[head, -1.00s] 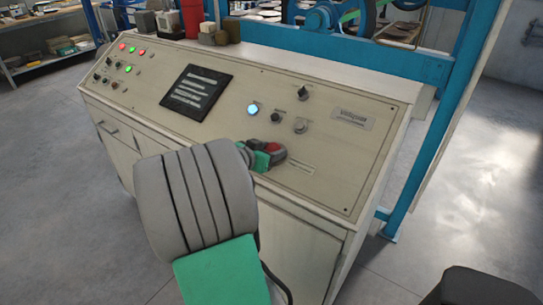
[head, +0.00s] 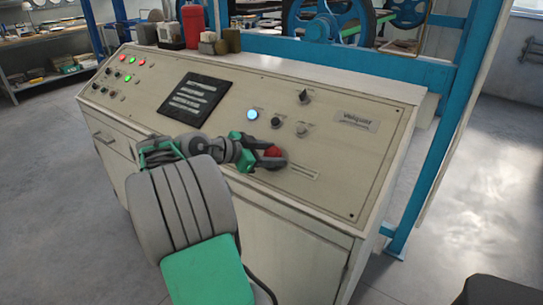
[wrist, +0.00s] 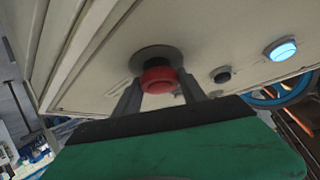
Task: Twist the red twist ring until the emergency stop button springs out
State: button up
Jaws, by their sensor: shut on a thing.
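The red twist ring (head: 273,151) of the emergency stop sits on the sloping panel, right of the middle in the head view. In the wrist view the red twist ring (wrist: 159,79) stands out from a dark round base (wrist: 157,55). My gripper (head: 272,155) is shut on the ring, one dark finger on each side of it. In the wrist view my gripper (wrist: 160,92) shows a finger at the left and right of the ring. Part of the ring is hidden by the fingers in the head view.
A blue frame post (head: 440,130) rises at the right.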

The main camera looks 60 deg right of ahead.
dwell(0.3)
jog(key=o, duration=1.4)
jog(key=v, duration=0.7)
jog(key=shift+w+a+r, duration=0.15)
jog(key=shift+a, duration=0.2)
